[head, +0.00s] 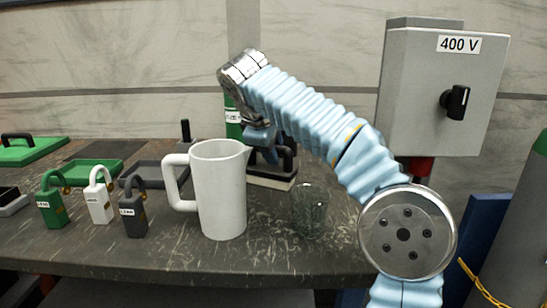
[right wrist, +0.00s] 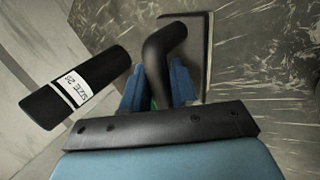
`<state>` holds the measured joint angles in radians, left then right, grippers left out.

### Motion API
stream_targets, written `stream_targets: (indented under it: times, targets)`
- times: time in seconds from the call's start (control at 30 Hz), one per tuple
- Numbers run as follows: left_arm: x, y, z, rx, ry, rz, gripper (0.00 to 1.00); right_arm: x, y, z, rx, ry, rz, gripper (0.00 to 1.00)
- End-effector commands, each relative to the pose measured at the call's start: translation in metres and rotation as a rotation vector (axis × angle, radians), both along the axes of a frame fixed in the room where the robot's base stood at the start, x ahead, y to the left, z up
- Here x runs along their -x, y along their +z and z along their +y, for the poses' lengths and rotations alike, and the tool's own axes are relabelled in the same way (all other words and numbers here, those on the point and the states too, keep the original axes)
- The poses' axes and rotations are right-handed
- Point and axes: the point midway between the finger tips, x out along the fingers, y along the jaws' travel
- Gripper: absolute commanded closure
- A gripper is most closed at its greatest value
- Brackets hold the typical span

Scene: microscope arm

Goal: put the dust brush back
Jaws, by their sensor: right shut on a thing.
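My right gripper (head: 262,143) reaches down behind the white jug at the back of the table. In the right wrist view its blue fingers (right wrist: 160,88) are shut around a black curved handle. The handle belongs to a dark block with a pale lower edge, which looks like the dust brush (head: 272,182); it also shows in the right wrist view (right wrist: 197,60). The jug and gripper hide part of it in the head view. I cannot tell whether it touches the table. My left gripper is not in view.
A white jug (head: 220,190) and a clear glass (head: 309,210) stand in front. Several padlocks, including a green one (head: 52,208), stand left near green and grey trays (head: 92,172). A labelled cylinder (right wrist: 75,88) is close left of the gripper. A 400 V box (head: 440,90) is right.

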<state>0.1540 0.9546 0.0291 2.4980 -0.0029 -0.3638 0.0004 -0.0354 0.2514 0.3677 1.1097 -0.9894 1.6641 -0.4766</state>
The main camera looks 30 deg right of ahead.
Motion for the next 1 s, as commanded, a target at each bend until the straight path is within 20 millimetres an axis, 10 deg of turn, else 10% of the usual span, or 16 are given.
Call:
stream_targets:
  times: [0.3,0.33,0.5,1.0]
  targets:
    - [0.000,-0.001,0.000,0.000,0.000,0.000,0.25,0.000,-0.002,0.000,0.000,-0.001,-0.001,0.97]
    - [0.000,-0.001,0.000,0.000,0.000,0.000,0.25,0.000,-0.002,0.000,0.000,-0.001,-0.001,0.69]
    - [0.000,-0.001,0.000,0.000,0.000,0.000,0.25,0.000,-0.002,0.000,0.000,-0.001,-0.001,0.47]
    - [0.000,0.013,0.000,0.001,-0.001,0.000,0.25,0.010,0.031,0.015,0.001,0.002,-0.004,0.47]
